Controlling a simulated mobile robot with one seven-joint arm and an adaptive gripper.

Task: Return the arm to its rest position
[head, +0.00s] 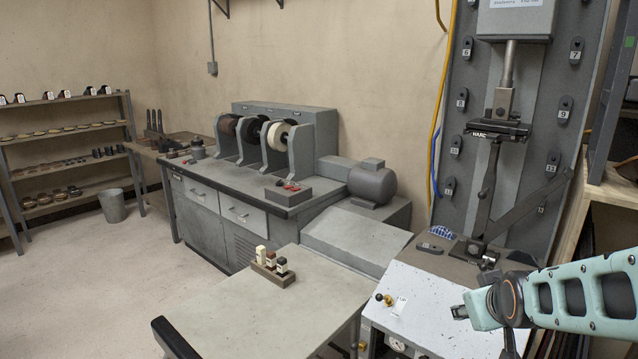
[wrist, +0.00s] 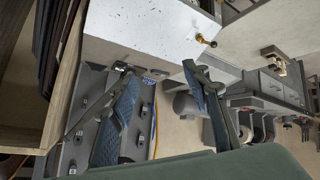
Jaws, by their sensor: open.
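My arm (head: 580,298) reaches in from the right edge of the head view, over the white-topped machine base. Its dark wrist joint (head: 507,300) is above the right part of that base. I cannot make out the fingers clearly in the head view. In the wrist view my gripper (wrist: 162,76) is open, with two blue-padded fingers wide apart and nothing between them. The wrist picture looks upside down, with the white machine top (wrist: 150,32) beyond the fingertips.
The tall grey press (head: 480,140) stands behind the white base, with a wooden shelf (head: 615,190) close at right. A table (head: 225,320) with a small block holder (head: 272,275) is left. A grinder bench (head: 240,205) lies behind it. Open floor (head: 90,290) is at far left.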

